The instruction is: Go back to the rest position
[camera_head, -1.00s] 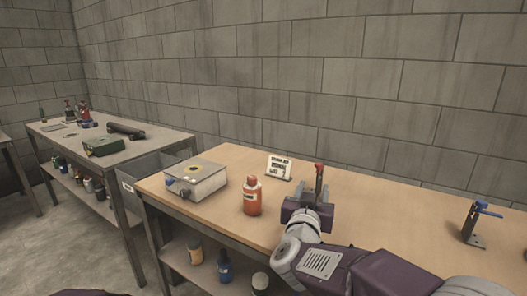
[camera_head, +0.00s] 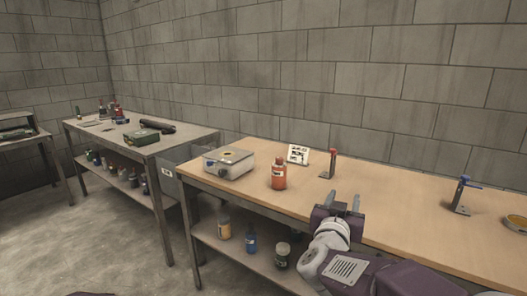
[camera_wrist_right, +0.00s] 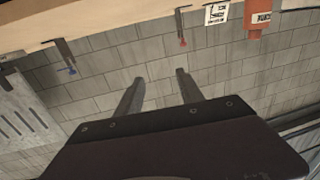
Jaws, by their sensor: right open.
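My right gripper (camera_head: 344,203) is open and empty in the head view, in front of the wooden bench and apart from the things on it. Its two fingers also show apart in the right wrist view (camera_wrist_right: 154,88), with nothing between them. A stand with a red top (camera_head: 332,163) is upright on the bench beyond the gripper. It also shows upside down in the right wrist view (camera_wrist_right: 182,30). My left gripper is not in view.
The wooden bench (camera_head: 400,207) holds an orange bottle (camera_head: 278,175), a white box-shaped device (camera_head: 228,163), a small sign (camera_head: 298,154) and a blue-topped stand (camera_head: 461,195). A second table (camera_head: 110,132) stands at left. The bench between the two stands is clear.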

